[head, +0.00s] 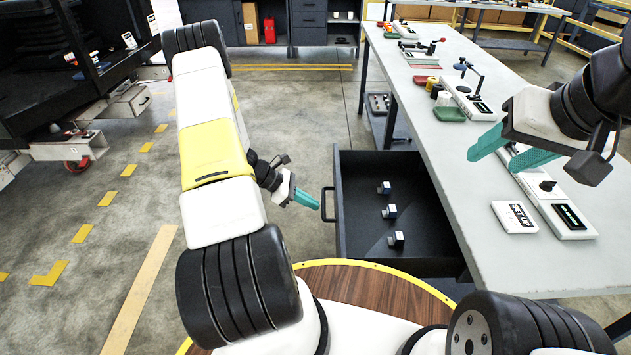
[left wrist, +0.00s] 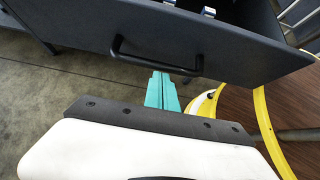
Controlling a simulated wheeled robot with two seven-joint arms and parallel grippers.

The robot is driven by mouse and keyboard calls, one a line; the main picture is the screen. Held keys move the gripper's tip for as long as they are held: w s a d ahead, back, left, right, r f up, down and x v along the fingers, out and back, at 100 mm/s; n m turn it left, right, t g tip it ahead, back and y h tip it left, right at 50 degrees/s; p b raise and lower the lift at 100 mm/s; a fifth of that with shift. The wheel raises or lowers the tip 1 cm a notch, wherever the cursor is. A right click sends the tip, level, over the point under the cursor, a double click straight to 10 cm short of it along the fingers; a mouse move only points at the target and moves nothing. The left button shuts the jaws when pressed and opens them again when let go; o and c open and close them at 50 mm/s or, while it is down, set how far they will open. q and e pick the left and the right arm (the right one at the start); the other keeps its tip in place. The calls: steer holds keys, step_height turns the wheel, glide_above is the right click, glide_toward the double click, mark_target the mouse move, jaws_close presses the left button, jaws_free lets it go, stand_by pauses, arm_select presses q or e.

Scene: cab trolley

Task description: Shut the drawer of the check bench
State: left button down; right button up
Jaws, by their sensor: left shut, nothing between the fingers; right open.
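The drawer (head: 365,236) of the check bench (head: 505,240) stands open, pulled out to the left from under the bench top. It is dark, with several small blue-and-white blocks inside. Its handle (head: 326,204) is a black bar on the left-facing front, also seen in the left wrist view (left wrist: 150,60). My left gripper (head: 313,204) is shut and empty, its teal fingertips close to the handle; in the left wrist view the fingers (left wrist: 162,88) point at the drawer front just below the handle. I cannot tell whether they touch. My right gripper (head: 510,155) is open and empty above the bench top.
A dark trolley (head: 80,70) stands at the left. The floor left of the drawer is clear.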

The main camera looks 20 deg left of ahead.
arm_select(q)
steer(key=shift+d, duration=0.15)
glide_above(409, 217)
steer(key=a, duration=0.1)
steer(key=shift+s, duration=0.1)
steer(key=shift+d, duration=0.35)
steer(key=shift+d+r, duration=0.15)
stand_by(0.3)
